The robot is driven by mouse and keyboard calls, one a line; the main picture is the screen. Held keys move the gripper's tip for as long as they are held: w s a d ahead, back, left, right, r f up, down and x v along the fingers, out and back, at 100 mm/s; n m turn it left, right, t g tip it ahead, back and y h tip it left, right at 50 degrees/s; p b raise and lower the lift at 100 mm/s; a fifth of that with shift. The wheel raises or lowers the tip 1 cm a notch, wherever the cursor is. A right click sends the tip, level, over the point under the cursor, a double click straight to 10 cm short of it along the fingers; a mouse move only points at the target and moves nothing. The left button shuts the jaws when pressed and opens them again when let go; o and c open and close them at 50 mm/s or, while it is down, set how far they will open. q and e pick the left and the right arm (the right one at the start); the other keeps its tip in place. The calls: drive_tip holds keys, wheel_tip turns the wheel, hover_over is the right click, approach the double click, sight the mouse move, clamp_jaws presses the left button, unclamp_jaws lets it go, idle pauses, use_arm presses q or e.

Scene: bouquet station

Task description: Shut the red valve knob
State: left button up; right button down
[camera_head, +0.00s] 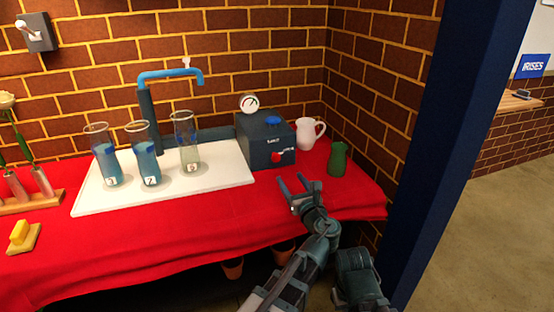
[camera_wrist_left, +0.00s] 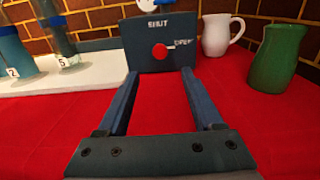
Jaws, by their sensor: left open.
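The red valve knob (camera_head: 277,157) is on the front of a dark blue-grey box (camera_head: 257,143). In the left wrist view the knob (camera_wrist_left: 159,51) is in the upper middle, below the word SHUT, with OPEN printed to its right. A thin white pointer on the knob points right, toward OPEN. My left gripper (camera_head: 292,181) is open and empty, in front of the box above the red cloth. In the left wrist view its fingers (camera_wrist_left: 160,74) point at the box, with the knob ahead between them, apart from both. My right gripper is not in view.
A white pitcher (camera_head: 309,132) and a green jug (camera_head: 338,160) stand right of the box. Several glass cylinders stand on a white tray (camera_head: 215,178) at left, under a blue tap (camera_head: 170,75). A gauge (camera_head: 249,103) sits atop the box. The red cloth (camera_head: 190,225) is clear in front.

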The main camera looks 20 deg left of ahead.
sight(277, 158)
use_arm(q)
drive_tip(key=x, duration=1.2)
drive_tip(key=shift+w+a, duration=0.25)
drive_tip(key=shift+w, duration=0.05)
drive_tip(key=shift+c, duration=0.3)
clamp_jaws()
